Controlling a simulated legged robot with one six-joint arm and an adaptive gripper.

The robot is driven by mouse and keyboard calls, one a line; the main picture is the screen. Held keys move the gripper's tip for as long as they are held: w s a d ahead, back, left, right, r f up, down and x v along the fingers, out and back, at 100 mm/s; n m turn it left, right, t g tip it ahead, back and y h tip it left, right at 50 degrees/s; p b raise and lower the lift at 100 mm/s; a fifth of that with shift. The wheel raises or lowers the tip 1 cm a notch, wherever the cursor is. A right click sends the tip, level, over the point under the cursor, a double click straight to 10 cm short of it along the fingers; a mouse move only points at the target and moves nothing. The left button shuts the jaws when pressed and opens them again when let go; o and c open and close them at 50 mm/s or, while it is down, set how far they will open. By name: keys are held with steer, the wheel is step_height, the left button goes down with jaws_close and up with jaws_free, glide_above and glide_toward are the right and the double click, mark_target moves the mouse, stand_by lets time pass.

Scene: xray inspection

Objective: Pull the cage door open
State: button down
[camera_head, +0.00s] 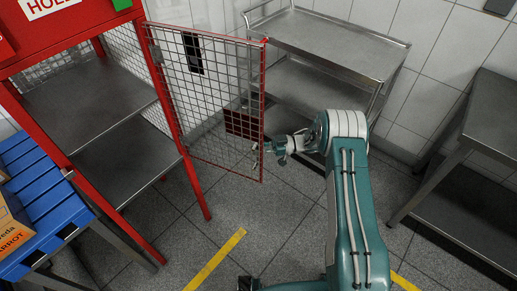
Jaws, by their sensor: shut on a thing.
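The cage door (214,95) is a red-framed wire mesh panel, hinged at the cage's right front post. It stands swung out, well away from the cage front. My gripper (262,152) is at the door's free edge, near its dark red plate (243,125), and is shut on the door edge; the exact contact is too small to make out. The red cage (188,178) is on the left, with its front open and grey metal shelves (88,90) showing inside.
A steel cart (330,42) stands behind the door and my arm. A grey metal table (492,115) is on the right. A blue roller table (32,180) with a cardboard box (12,228) is at the left. Tiled floor with yellow lines (215,260) is clear in front.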

stand_by(0.3)
steer(key=c, duration=0.7)
jaws_free()
steer(key=d, duration=0.4)
steer(key=w+d, duration=0.1)
steer(key=d, duration=0.3)
steer(key=w+d, duration=0.1)
steer(key=d, duration=0.2)
steer(key=shift+d, duration=0.4)
